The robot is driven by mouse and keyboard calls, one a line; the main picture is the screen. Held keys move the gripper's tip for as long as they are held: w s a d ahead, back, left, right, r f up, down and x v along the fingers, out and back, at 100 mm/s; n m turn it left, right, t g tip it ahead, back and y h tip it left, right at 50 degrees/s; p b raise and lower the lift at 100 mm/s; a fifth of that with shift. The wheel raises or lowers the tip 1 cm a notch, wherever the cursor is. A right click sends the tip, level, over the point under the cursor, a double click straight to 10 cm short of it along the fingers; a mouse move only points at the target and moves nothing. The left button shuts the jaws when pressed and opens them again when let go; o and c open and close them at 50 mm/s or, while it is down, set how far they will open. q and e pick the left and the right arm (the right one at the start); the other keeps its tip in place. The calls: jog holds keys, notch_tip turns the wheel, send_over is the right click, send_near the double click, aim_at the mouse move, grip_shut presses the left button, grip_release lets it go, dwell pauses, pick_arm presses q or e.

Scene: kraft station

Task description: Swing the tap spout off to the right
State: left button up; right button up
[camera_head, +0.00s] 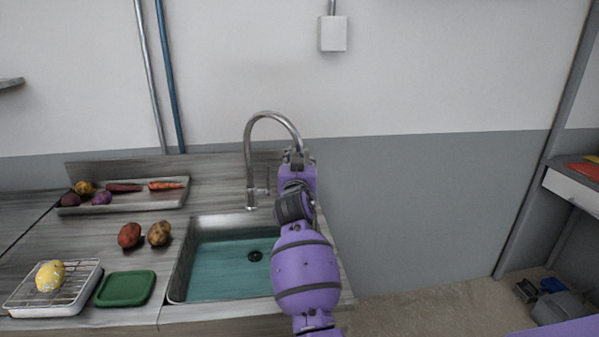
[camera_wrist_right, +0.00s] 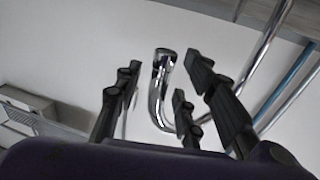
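The chrome tap (camera_head: 262,116) stands behind the sink, its gooseneck spout arching to the right in the head view. My purple right arm reaches up over the sink's right side. My right gripper (camera_head: 298,156) is at the spout's outlet end and hides it in the head view. In the right wrist view the spout (camera_wrist_right: 160,85) shows between the dark fingers of the right gripper (camera_wrist_right: 158,100). The fingers are open, with gaps visible on both sides of the spout. I cannot tell whether any finger touches it. My left gripper is not in view.
The sink basin (camera_head: 215,262) is below the arm. A wall stands close behind; floor lies to the right.

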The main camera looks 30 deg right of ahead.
jog(key=v, duration=1)
jog(key=shift+s, duration=0.2)
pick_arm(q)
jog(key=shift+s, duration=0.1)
pick_arm(e)
jog(key=shift+a+f, duration=0.15)
